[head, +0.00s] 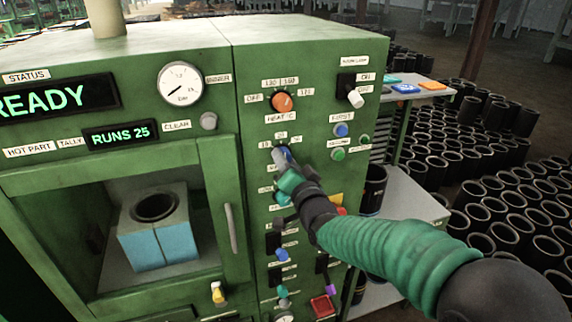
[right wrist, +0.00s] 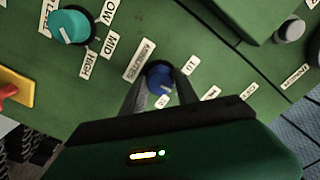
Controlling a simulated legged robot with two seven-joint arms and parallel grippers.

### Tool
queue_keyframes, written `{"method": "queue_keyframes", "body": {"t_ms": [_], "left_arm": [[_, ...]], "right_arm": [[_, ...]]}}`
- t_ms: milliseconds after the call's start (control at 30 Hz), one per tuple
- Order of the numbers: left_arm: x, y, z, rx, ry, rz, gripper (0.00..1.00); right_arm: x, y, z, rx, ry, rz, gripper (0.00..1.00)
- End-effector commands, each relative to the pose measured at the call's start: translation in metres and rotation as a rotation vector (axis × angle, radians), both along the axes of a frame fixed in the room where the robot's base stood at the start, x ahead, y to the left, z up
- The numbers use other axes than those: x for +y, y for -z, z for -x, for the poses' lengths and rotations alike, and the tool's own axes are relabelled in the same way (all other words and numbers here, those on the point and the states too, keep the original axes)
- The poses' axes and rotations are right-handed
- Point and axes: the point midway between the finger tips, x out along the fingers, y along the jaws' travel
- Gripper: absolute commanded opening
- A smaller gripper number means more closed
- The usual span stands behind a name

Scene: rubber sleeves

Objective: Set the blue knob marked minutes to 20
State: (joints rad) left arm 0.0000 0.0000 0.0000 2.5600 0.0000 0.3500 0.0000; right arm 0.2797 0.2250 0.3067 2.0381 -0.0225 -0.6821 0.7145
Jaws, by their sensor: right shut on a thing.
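The blue minutes knob (right wrist: 159,77) is on the green panel, between the two fingers of my right gripper (right wrist: 160,88) in the right wrist view. The fingers are shut on it from both sides. A label beside it appears to read minutes, and small number labels sit around it. In the head view the right gripper (head: 283,158) reaches the panel from the lower right and mostly covers the knob. The middle label above it (head: 281,134) looks like 20. The knob's exact setting is too small and covered to read. My left gripper is not in view.
An orange heat knob (head: 282,102) is above, and blue (head: 341,130) and green (head: 338,154) buttons are to the right. A teal knob (right wrist: 70,27) shows in the right wrist view. Several more switches line the panel below. The machine window (head: 230,215) is at the left.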

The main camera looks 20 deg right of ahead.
Motion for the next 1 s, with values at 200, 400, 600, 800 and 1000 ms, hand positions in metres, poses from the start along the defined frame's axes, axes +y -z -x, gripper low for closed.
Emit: {"method": "queue_keyframes", "body": {"t_ms": [200, 400, 600, 800, 1000], "left_arm": [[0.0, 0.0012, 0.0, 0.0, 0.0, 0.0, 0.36], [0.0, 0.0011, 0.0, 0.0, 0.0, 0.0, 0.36], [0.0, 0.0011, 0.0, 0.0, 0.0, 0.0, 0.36], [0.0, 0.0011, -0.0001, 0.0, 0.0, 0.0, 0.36], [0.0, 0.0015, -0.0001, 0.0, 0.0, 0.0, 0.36]], "right_arm": [[0.0004, 0.0021, 0.0, 0.006, -0.001, -0.022, 0.0], [0.0004, 0.0021, 0.0, 0.006, -0.001, -0.022, 0.0], [0.0003, 0.0019, 0.0, 0.006, -0.001, -0.022, 0.49], [0.0002, 0.0008, 0.0006, 0.003, -0.001, -0.021, 0.58], [0.0004, 0.0003, 0.0006, 0.001, -0.001, -0.021, 0.58]]}}
